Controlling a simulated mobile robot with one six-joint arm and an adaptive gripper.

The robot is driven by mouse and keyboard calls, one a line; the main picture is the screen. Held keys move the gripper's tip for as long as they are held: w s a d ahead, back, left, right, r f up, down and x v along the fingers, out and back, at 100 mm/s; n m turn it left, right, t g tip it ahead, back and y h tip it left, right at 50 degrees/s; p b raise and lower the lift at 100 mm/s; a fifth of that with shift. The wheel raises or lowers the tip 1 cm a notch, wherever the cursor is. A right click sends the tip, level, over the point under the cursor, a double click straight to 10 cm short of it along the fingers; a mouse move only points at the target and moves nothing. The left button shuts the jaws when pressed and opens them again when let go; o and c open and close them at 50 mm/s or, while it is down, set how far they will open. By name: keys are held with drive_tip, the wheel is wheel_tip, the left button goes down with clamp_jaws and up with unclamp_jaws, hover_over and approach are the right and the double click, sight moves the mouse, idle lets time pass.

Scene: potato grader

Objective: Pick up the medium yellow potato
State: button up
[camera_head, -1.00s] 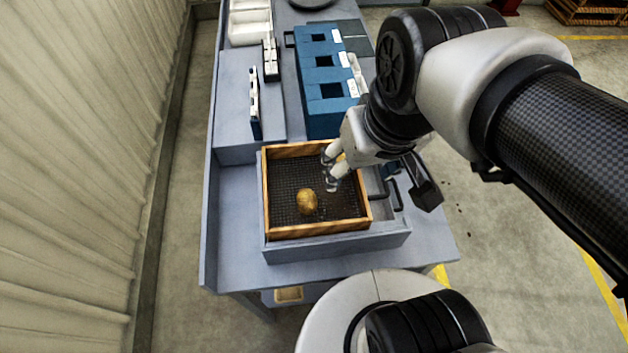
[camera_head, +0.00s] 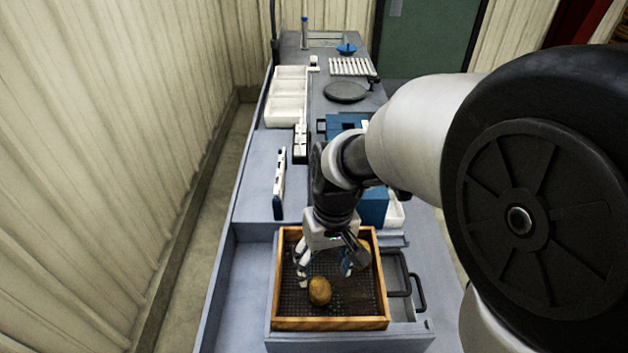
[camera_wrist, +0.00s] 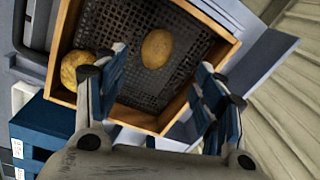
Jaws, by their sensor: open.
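Two potatoes lie in a wood-framed tray (camera_head: 330,323) with a dark mesh floor. One oval yellow-brown potato (camera_head: 320,291) is near the tray's middle; in the wrist view it (camera_wrist: 157,48) shows just beyond the gap between my fingers. A rounder yellow potato is in the far right corner, partly hidden by my gripper in the head view (camera_head: 364,252); it also shows at the left in the wrist view (camera_wrist: 73,69). I cannot tell for sure which is the medium one. My gripper (camera_head: 325,267) is open and empty, pointing down over the tray, behind the oval potato.
The tray's wooden walls surround the potatoes. A blue box (camera_head: 373,208) stands just beyond the tray, and a dark handle (camera_head: 417,292) is at its right. White bins (camera_head: 286,95) and a grey round plate (camera_head: 345,92) are farther back on the bench.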

sight(321, 287)
wheel_tip(321, 287, down, 10)
drive_tip(key=b, duration=0.2)
drive_tip(key=shift+a+r+b, duration=0.15)
drive_tip(key=shift+r+b, duration=0.1)
drive_tip(key=shift+b, duration=0.05)
drive_tip(key=shift+c, duration=0.5)
drive_tip(key=c, duration=1.2)
drive_tip(key=shift+r, duration=0.1)
